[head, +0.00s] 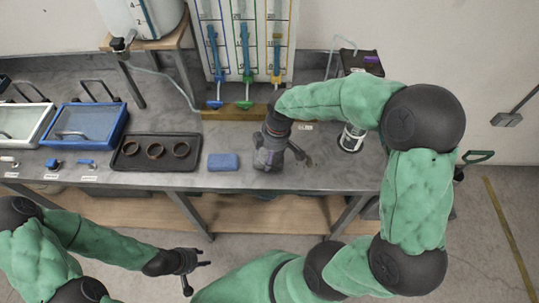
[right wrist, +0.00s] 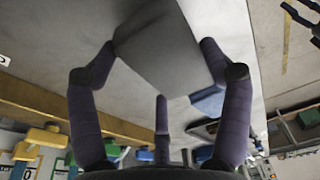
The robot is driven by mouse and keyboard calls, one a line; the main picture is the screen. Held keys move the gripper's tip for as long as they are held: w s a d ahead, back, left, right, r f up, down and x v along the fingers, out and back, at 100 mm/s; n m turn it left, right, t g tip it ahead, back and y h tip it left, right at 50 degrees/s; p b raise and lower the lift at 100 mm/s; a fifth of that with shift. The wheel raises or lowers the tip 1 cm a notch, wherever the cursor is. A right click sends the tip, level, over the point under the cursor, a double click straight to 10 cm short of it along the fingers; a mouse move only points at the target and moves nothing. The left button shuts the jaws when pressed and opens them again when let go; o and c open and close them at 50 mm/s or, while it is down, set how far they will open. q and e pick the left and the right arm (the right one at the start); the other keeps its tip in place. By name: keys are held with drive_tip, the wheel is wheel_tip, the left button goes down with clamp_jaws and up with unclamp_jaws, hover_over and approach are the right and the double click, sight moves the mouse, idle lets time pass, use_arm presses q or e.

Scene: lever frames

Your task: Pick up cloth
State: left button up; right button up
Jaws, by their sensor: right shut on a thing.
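My right gripper (head: 268,158) is low over the bench, just right of a folded blue cloth or sponge (head: 223,161). In the right wrist view its purple-grey fingers (right wrist: 155,60) are shut on a flat grey piece (right wrist: 165,48), which looks like a grey cloth. This piece is mostly hidden by the gripper in the head view. The blue piece also shows in the right wrist view (right wrist: 208,102), apart from the fingers. My left gripper (head: 197,275) is open and empty in front of the bench.
The grey bench (head: 340,178) holds a black tray (head: 125,162) with three rings, a blue-framed bin (head: 85,125) and a can (head: 351,138). A board (head: 243,40) with blue, green and yellow levers stands behind my right gripper. Some bench right of the gripper is clear.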

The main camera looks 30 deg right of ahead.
drive_tip(key=s+a+r+p, duration=0.4)
drive_tip(key=s+a+r, duration=0.3)
drive_tip(key=s+r, duration=0.4)
drive_tip(key=shift+s, duration=0.6)
drive_tip(key=o, duration=0.6)
drive_tip(key=c, duration=0.5)
drive_tip(key=shift+w, duration=0.1)
